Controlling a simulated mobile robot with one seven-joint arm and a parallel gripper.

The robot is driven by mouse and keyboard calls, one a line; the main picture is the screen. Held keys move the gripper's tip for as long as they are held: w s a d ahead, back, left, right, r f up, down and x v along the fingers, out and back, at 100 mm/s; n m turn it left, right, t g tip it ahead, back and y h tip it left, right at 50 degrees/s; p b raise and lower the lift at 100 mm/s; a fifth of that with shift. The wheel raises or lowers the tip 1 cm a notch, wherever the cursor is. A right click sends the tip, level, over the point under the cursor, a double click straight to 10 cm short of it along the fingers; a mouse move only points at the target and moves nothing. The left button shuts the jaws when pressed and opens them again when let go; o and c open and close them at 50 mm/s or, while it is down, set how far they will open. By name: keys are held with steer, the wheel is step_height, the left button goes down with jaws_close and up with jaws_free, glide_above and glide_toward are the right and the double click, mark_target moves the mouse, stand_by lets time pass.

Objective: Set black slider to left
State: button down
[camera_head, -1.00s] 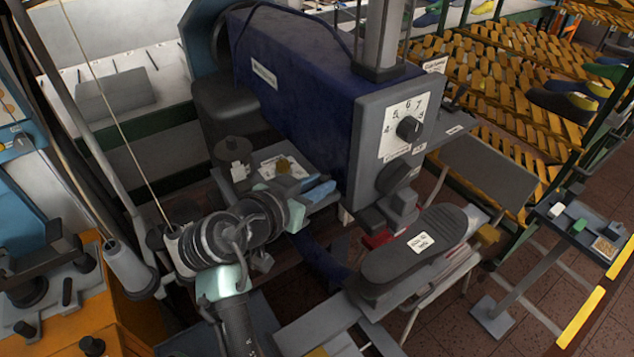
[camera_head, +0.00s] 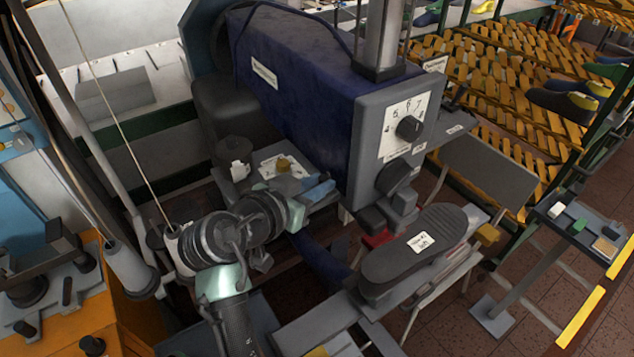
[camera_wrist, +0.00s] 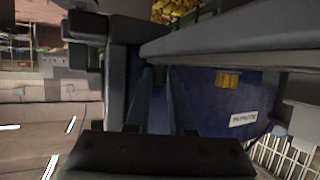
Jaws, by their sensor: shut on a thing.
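My gripper (camera_head: 324,188) is beside the dark blue machine (camera_head: 300,90), under its left side, with bluish fingers pointing right. In the wrist view my gripper (camera_wrist: 162,75) has two long fingers close together in front of the machine's blue side (camera_wrist: 205,105). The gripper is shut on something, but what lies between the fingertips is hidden. I cannot clearly make out the black slider. A dark block (camera_head: 371,218) and a black knob (camera_head: 393,177) are low on the machine's grey front, right of the fingertips.
A numbered dial with a black knob (camera_head: 409,128) is on the front panel. A small plate with a yellowish knob (camera_head: 284,163) lies close behind the fingers. Yellow racks (camera_head: 500,90) stand behind.

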stand_by(0.6)
steer(key=s+a, duration=0.2)
steer(key=a, duration=0.1)
steer(key=s+a+b, duration=0.1)
steer(key=s+a, duration=0.2)
steer(key=a, duration=0.1)
steer(key=s+a+b, duration=0.1)
steer(key=s+a, duration=0.1)
steer(key=a, duration=0.2)
steer(key=shift+s, duration=0.15)
steer(key=c, duration=1)
jaws_free()
steer(key=shift+s+a, duration=0.1)
steer(key=shift+a, duration=0.05)
steer(key=shift+c, duration=0.2)
steer(key=b+v, duration=0.3)
steer(key=v, duration=1)
steer(key=shift+b, duration=0.4)
